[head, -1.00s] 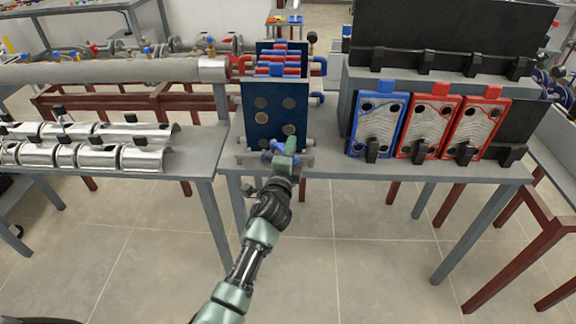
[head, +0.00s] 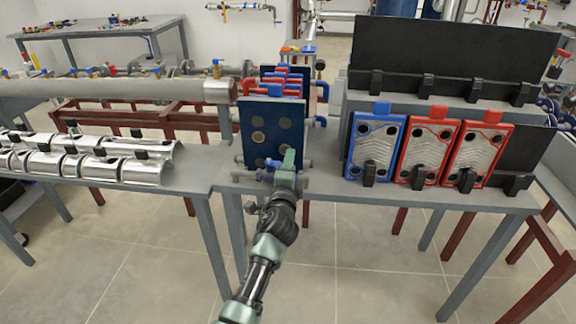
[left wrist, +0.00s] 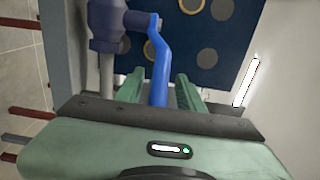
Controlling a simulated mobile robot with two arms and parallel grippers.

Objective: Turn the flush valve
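The flush valve is a blue lever (left wrist: 160,72) on a grey-blue valve body (left wrist: 108,22) at the front of the dark blue plate exchanger (head: 257,133). In the left wrist view the lever runs down between the two green fingers of my left gripper (left wrist: 159,90). The fingers stand apart, with gaps beside the lever, so the gripper looks open around it. In the head view my left gripper (head: 287,168) is in front of the exchanger's lower right part and partly hides the valve. My right gripper is out of view.
Blue and red framed plates (head: 374,146) stand in a black rack on the right of the bench (head: 400,195). Silver half-shells (head: 150,162) lie on the left bench. A thick grey pipe (head: 120,92) runs behind them. Red and blue pipes (head: 289,82) stick up behind the exchanger's front plate.

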